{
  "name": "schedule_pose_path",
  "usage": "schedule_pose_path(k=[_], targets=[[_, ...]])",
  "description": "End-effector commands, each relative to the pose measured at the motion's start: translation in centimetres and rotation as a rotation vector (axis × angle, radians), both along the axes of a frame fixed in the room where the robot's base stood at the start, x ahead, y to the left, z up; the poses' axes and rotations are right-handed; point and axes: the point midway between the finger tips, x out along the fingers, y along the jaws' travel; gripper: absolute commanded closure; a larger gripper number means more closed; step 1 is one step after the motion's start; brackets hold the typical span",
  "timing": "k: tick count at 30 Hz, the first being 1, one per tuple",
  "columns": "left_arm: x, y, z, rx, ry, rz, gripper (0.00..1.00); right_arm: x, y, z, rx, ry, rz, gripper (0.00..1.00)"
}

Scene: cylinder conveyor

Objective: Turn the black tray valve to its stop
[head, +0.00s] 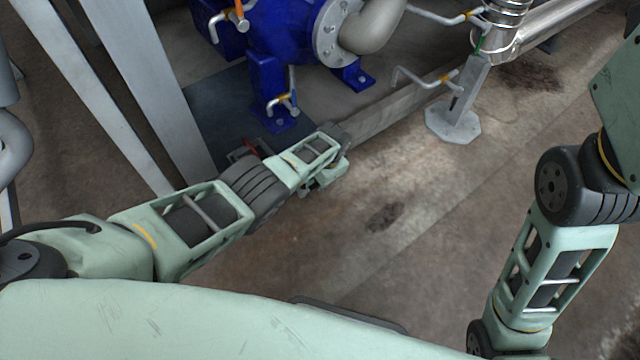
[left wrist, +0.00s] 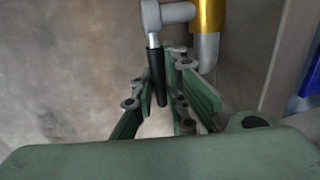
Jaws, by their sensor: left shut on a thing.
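In the left wrist view, the black valve handle (left wrist: 156,76) is a slim lever on a silver stem, joined to a grey pipe fitting (left wrist: 178,13) with a brass-yellow collar (left wrist: 208,14). My left gripper (left wrist: 160,98) has its green fingers on either side of the handle and is shut on it. The handle's lower end sits between the fingers. In the head view, my left gripper (head: 322,178) is low beside the dark tray (head: 215,115), partly hidden by my wrist. The black handle is hidden there. My right gripper is out of view.
A blue pump (head: 280,35) with a grey flange stands behind the left arm. A grey post on a foot plate (head: 453,122) stands to the right. Bare floor (head: 400,230) lies between my arms.

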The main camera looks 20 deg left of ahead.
Motion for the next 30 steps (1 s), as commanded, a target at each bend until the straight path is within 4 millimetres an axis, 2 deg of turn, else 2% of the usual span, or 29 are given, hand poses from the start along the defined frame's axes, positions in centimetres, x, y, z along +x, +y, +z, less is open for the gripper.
schedule_pose_path(k=[10, 11, 17, 30], targets=[[-0.08, -0.03, -0.04, 0.001, 0.003, 0.002, 1.0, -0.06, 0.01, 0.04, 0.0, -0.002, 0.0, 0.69], [-0.08, -0.04, -0.05, 0.001, 0.003, 0.002, 0.87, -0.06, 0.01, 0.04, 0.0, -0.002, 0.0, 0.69], [-0.06, -0.03, -0.03, 0.0, 0.002, 0.0, 0.69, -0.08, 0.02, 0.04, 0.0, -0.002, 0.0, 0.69], [0.04, 0.02, 0.19, 0.001, 0.0, 0.0, 0.68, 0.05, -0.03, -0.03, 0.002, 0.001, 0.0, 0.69]])
